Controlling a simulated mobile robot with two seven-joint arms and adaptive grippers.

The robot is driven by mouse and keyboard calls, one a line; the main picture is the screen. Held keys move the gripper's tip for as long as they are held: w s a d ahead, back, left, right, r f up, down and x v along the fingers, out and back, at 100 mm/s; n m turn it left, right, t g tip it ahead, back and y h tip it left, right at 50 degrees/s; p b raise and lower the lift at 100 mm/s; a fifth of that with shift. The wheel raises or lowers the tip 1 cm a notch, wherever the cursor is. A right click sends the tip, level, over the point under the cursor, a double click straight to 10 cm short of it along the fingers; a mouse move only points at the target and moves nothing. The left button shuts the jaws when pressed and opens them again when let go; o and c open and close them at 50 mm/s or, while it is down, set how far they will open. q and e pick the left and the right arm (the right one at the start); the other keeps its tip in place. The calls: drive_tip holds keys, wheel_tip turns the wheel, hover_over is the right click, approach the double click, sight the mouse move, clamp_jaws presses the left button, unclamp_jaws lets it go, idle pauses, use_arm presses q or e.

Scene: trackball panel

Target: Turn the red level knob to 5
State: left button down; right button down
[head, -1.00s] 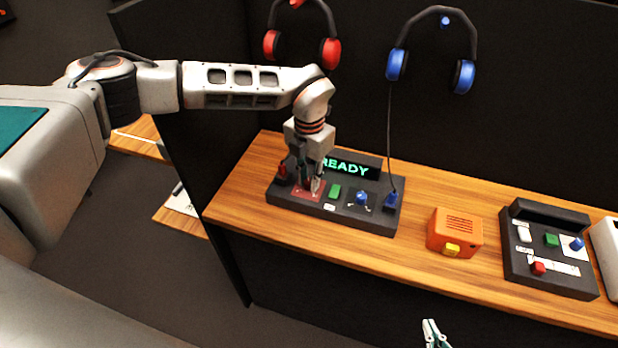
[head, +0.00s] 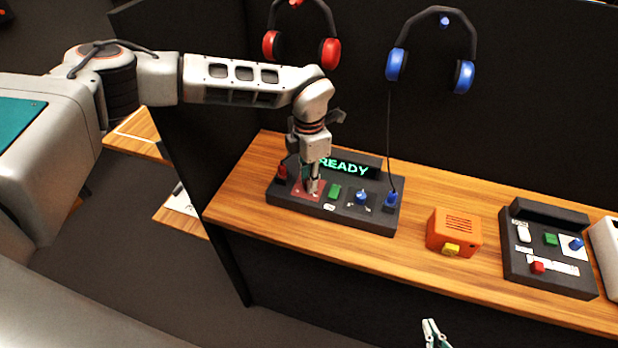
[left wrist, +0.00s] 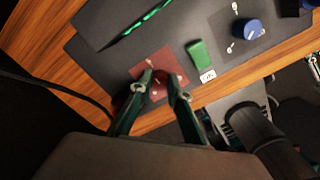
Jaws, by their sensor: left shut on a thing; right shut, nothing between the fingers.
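The black panel (head: 345,213) lies on the wooden counter with a lit READY display (head: 345,167). On its left part is a red square plate (head: 298,188), also in the left wrist view (left wrist: 150,59). My left gripper (head: 313,190) points down over this plate. In the left wrist view its fingers (left wrist: 161,76) are shut on the red level knob, which they mostly hide; the knob's pointer and the scale numbers cannot be read. My right gripper (head: 431,325) is shut and empty, low in front of the counter, away from the panel.
On the same panel are a green button (head: 335,191), a blue knob (head: 361,198) and a blue plug (head: 392,199) with a cable. An orange box (head: 455,230) and a second panel (head: 545,262) stand to the right. Red headphones (head: 329,50) and blue headphones (head: 463,75) hang behind.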

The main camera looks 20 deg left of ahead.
use_arm(q)
drive_tip(key=c, duration=1.9)
unclamp_jaws()
wheel_tip(320, 180, up, 12)
